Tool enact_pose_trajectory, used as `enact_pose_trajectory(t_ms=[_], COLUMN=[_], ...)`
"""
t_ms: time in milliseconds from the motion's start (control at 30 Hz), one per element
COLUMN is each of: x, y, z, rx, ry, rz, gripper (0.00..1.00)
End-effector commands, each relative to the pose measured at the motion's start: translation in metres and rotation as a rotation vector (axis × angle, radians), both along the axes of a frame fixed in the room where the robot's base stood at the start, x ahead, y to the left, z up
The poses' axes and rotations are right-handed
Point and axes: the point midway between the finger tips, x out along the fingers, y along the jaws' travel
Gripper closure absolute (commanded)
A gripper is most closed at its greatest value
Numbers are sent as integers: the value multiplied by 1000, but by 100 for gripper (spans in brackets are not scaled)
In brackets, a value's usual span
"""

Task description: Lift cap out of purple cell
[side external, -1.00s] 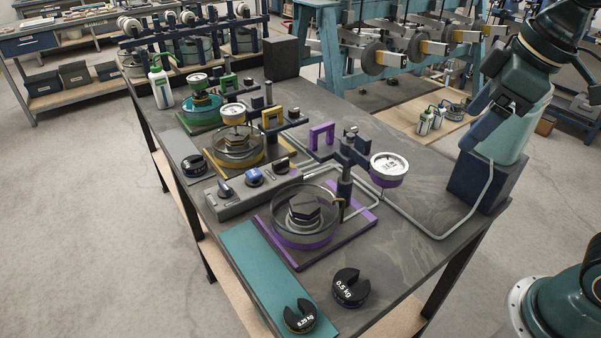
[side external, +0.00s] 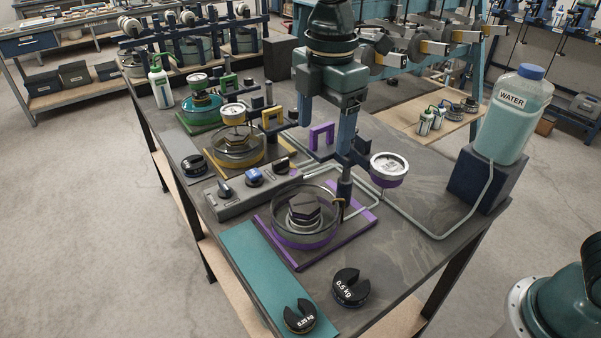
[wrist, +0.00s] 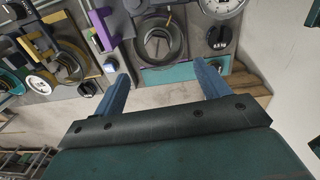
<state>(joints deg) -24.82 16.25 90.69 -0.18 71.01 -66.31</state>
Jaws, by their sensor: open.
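The purple cell (side external: 283,237) is a clear round ring with a purple band on a purple base plate, near the front of the bench. A dark hexagonal cap (side external: 305,207) sits inside it on a stack of pale discs. In the wrist view the cell (wrist: 181,42) shows just beyond the fingertips, near the middle; its inside is hard to make out. My gripper (side external: 326,138) is open and empty, pointing down. In the side view it appears above and behind the cell, in front of the purple bracket (side external: 314,130). Its two blue fingers are apart in the wrist view (wrist: 162,72).
A dark post with a lever arm (side external: 345,186) and a white gauge (side external: 388,167) stand close behind the cell. Slotted weights (side external: 350,288) lie in front, one on a teal mat (side external: 250,262). A valve box (side external: 238,195) is at left, a water bottle (side external: 512,115) at right.

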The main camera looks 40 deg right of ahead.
Motion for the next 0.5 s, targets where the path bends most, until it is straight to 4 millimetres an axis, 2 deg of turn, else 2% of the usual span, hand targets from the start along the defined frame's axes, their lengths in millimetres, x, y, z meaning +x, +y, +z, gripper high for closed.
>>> enact_pose_trajectory(t_ms=[100,200,500], x=[8,11,12], y=[16,22,25], z=[-10,-14,-18], rx=[-11,-17,-19], ry=[20,31,35], rz=[83,123,142], gripper=[26,26,26])
